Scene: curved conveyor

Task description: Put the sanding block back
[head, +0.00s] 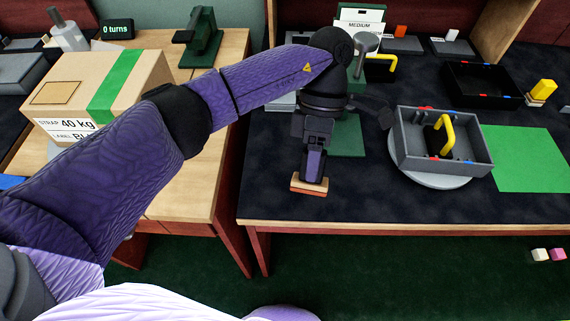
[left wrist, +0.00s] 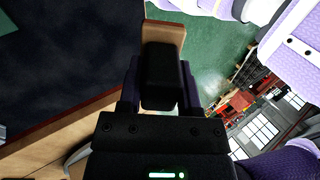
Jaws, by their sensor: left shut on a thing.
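My left gripper (head: 313,172) points down near the front edge of the dark-topped table. It is shut on the sanding block (head: 309,187), which has a pale wooden layer and an orange-red underside. In the left wrist view the block shows as a black grip (left wrist: 160,75) between the fingers, with a tan base (left wrist: 166,33) beyond it. I cannot tell whether the block touches the tabletop or hangs just above it. My right gripper is not in view.
A grey tray (head: 409,159) with a yellow-handled tool stands on a round disc right of the gripper. A green mat (head: 530,165) lies further right. A green stand (head: 346,143) is behind the gripper. A cardboard box (head: 135,75) sits on the left wooden table.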

